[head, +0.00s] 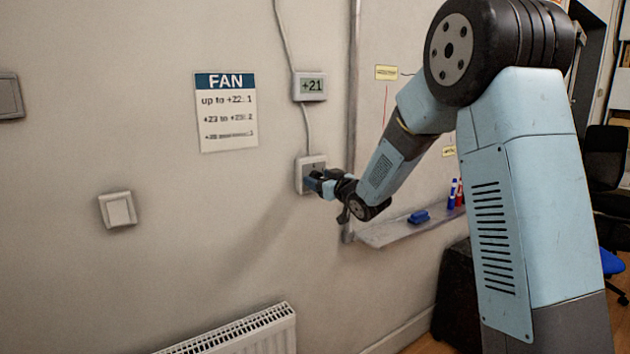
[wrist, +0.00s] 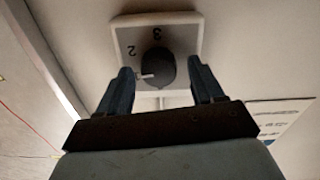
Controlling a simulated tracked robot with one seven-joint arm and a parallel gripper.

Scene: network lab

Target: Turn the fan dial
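The fan dial (wrist: 157,68) is a dark round knob with a light pointer mark on a white square wall plate (wrist: 187,32). In the wrist view the numbers 2 and 3 show on the plate, and the pointer faces left, below the 2. My gripper (wrist: 162,80) is open, its fingers on either side of the knob with visible gaps. In the head view the plate (head: 302,178) is partly covered by my gripper (head: 313,184), which hides the knob. The fan sign (head: 227,115) gives "up to +22: 1" and "+23 to +25: 2"; its last line is blurred.
A thermostat display (head: 311,86) above the dial plate reads +21. A light switch (head: 118,209) is at the left, and a radiator (head: 240,333) is low on the wall. A whiteboard ledge (head: 400,230) with markers and a blue eraser (head: 419,217) is right of my gripper.

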